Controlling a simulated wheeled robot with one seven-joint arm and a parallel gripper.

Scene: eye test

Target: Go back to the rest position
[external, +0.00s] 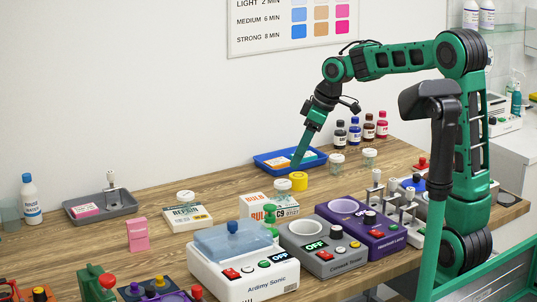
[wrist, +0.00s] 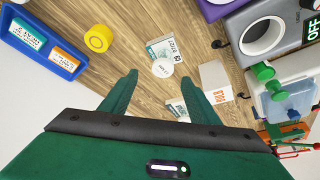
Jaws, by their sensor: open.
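My green gripper (external: 297,165) is above the bench and overlaps the blue tray in the external view. In the wrist view my gripper (wrist: 160,76) has its two green fingers spread apart with nothing between them. Past the fingertips lie bare wood and a white-lidded jar (wrist: 162,68) by a small printed box. The arm reaches out left from its base at the right, bent down at the wrist.
The blue tray (external: 262,163) holds a few small labelled packs. A yellow round item (external: 298,181) stands near it, with several dark bottles behind. White (external: 243,270), grey (external: 324,265) and purple (external: 378,247) devices line the front. Bare wood shows at left centre.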

